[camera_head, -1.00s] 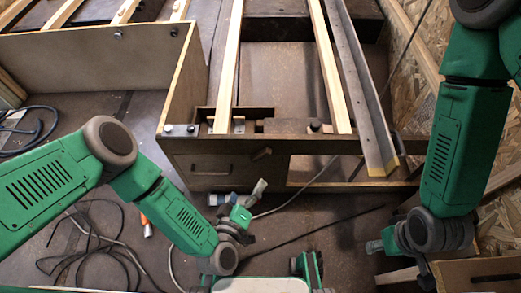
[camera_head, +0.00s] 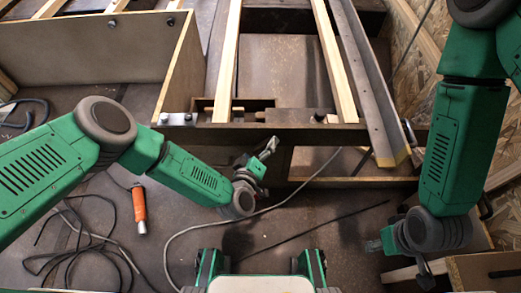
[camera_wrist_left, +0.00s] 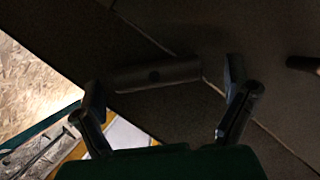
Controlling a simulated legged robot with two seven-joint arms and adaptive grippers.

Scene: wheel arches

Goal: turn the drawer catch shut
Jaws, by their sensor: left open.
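The drawer catch (camera_wrist_left: 155,75) is a dark rounded bar with a round spot at its middle. It lies across the seam beside the drawer front, between the spread fingers of my left gripper (camera_wrist_left: 165,95) in the left wrist view. I cannot tell whether either finger touches it. In the head view my left gripper (camera_head: 268,149) is at the cabinet front and hides the catch. It is open. My right gripper (camera_head: 374,246) is at the lower right, away from the drawer; its fingers are too small to judge.
A dark knob or handle end (camera_wrist_left: 304,65) shows at the right of the left wrist view. An orange-handled tool (camera_head: 139,208) and loose cables (camera_head: 85,240) lie on the floor. Wooden rails (camera_head: 335,65) and a metal angle bar (camera_head: 372,85) cross the bench above the cabinet.

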